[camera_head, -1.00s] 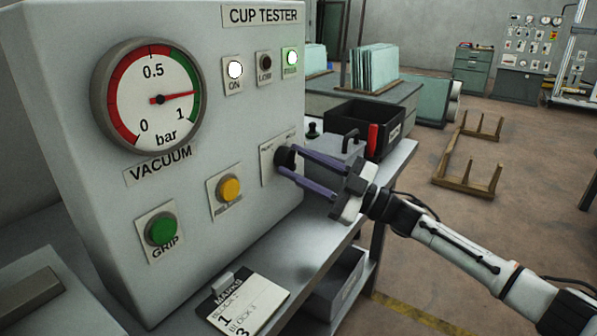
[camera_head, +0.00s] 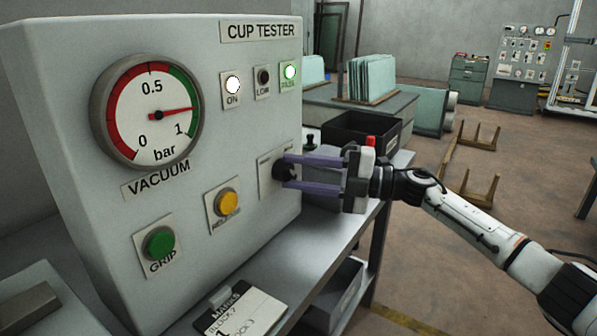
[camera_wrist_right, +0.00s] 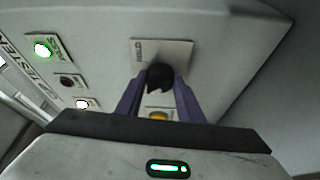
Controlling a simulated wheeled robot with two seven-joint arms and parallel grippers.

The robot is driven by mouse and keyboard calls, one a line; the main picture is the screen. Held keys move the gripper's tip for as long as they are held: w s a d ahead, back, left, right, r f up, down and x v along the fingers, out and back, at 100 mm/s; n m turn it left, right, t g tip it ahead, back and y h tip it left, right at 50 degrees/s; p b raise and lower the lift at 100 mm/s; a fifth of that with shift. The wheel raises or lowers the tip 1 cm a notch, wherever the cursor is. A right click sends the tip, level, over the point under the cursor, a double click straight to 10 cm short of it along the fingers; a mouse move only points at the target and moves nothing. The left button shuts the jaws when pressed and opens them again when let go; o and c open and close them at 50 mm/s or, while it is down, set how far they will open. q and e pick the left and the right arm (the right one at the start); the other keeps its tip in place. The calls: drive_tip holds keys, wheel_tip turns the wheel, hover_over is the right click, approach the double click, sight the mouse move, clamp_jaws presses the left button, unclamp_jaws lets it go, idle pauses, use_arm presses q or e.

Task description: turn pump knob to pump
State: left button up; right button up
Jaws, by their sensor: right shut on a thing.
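The cup tester (camera_head: 105,240) is a grey box with a vacuum gauge (camera_head: 147,110) whose red needle points near 1, at the edge of the green band. The black pump knob (camera_head: 279,170) sits on a light plate at the right of its front. My right gripper (camera_head: 288,172) is shut on the knob, with purple fingers on either side of it. In the right wrist view the knob (camera_wrist_right: 160,77) shows between the fingertips; the plate's lettering is too blurred to read fully. My left gripper is not in view.
A yellow button (camera_head: 228,202) and a green GRIP button (camera_head: 159,244) are on the same front. The ON lamp (camera_head: 232,85) and a green lamp (camera_head: 290,72) are lit. A clipboard (camera_head: 240,312) lies on the bench below. A black bin (camera_head: 355,132) stands behind my gripper.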

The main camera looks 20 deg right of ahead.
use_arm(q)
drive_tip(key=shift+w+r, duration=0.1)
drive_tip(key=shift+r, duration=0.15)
use_arm(e)
drive_tip(key=shift+n, duration=0.5)
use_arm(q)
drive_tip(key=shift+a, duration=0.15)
use_arm(e)
drive_tip(key=o, duration=1.1)
drive_tip(key=shift+c, duration=0.2)
use_arm(q)
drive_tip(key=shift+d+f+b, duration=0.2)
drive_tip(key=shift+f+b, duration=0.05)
drive_tip(key=shift+b, duration=0.25)
use_arm(e)
drive_tip(key=v, duration=1)
drive_tip(key=shift+d+r, duration=0.15)
drive_tip(key=shift+r, duration=0.15)
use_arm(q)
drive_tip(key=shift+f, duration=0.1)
